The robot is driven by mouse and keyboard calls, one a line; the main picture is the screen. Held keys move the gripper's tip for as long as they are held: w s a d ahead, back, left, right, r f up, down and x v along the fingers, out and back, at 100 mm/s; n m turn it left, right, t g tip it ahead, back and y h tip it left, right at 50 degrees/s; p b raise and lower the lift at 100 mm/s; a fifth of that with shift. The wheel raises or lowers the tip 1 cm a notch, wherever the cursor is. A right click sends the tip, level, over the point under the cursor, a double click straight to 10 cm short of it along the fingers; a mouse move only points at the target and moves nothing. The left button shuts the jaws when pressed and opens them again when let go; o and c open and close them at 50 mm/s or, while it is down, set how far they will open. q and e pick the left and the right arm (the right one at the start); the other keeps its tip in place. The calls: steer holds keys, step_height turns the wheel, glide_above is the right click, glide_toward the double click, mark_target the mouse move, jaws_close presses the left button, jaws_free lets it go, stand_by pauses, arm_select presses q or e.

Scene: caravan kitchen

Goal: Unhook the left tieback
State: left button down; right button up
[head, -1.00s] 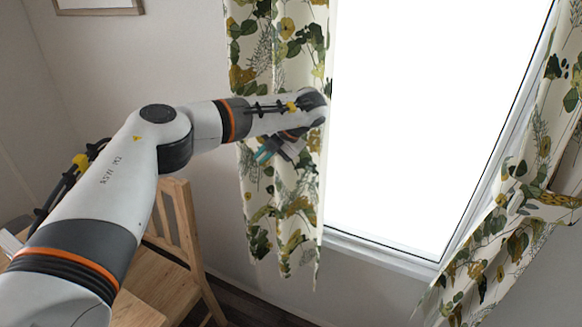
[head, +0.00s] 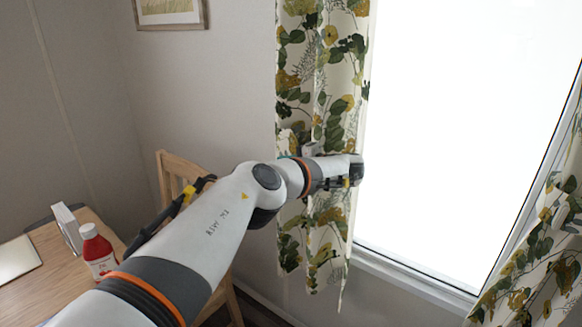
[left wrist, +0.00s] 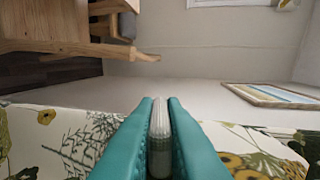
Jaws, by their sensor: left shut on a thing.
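The left curtain (head: 335,95), white with green and yellow leaves, hangs almost straight down at the left of the window. My left gripper (left wrist: 160,108) has teal fingers, shut on a narrow pale ribbed piece, seemingly the left tieback (left wrist: 160,140). The curtain (left wrist: 60,130) shows just below and beside the fingers in the left wrist view. In the head view my wrist is in front of the curtain and hides most of the gripper, so the tieback's far end and any hook cannot be made out. My right gripper is not in view.
The bright window (head: 455,130) is right of my wrist, with the right curtain (head: 545,255) at the far right. A wooden chair (head: 172,172) and a table (head: 50,285) with a red bottle (head: 98,252) are at left. A framed picture (head: 170,12) hangs on the wall.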

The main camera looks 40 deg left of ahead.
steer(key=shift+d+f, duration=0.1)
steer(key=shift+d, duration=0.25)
